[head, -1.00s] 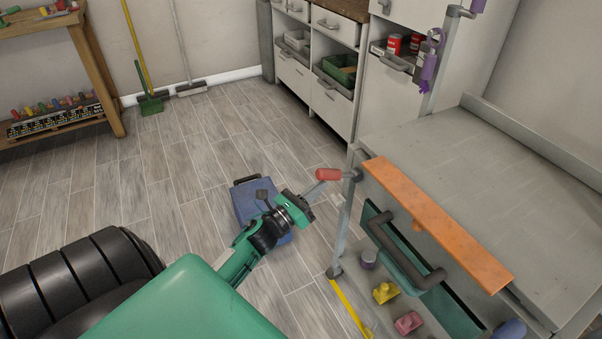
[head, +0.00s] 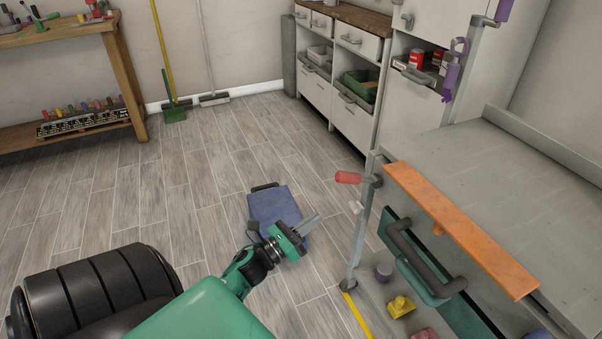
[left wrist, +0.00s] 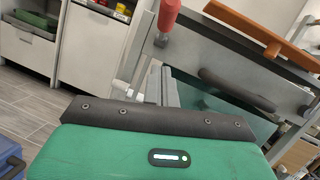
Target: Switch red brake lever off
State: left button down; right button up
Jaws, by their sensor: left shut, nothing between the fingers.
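The red brake lever (head: 348,178) sticks out to the left from the top corner of the grey rolling rack (head: 455,160). Its red handle also shows at the top of the left wrist view (left wrist: 169,14), mounted on a grey metal joint. My left gripper (head: 312,224) is below and left of the lever, apart from it. Its grey fingers are shut with nothing between them, and they point up and right toward the rack's corner post. My right gripper is in neither view.
An orange bar (head: 460,228) runs along the rack's top edge, above a dark drawer handle (head: 420,262). A blue case (head: 275,208) lies on the floor behind my left gripper. White cabinets (head: 350,85) stand at the back. The floor at left is clear.

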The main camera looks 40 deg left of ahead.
pick_arm(q)
jog(key=shift+v, duration=1.6)
